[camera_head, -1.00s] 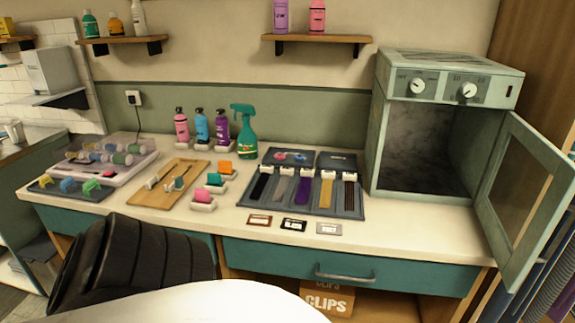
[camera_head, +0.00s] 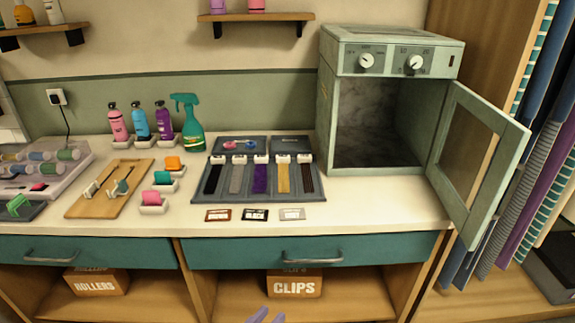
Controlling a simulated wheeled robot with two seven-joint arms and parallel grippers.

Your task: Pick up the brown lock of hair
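Several hair locks hang side by side from white clips on a dark tray (camera_head: 200,195) on the counter. The brown lock (camera_head: 306,180) is the thin, dark, stranded one at the right end. To its left are a golden lock (camera_head: 282,179), a purple lock (camera_head: 260,179), a grey lock (camera_head: 237,179) and a black lock (camera_head: 213,179). My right gripper is out of view.
Small label cards, brown (camera_head: 218,215), black (camera_head: 254,215) and grey (camera_head: 292,214), lie before the tray. An open cabinet (camera_head: 345,115) stands right, its door (camera_head: 478,160) swung outward. A green spray bottle (camera_head: 192,130) and a wooden board (camera_head: 90,205) are left. Bare counter (camera_head: 380,205) lies right.

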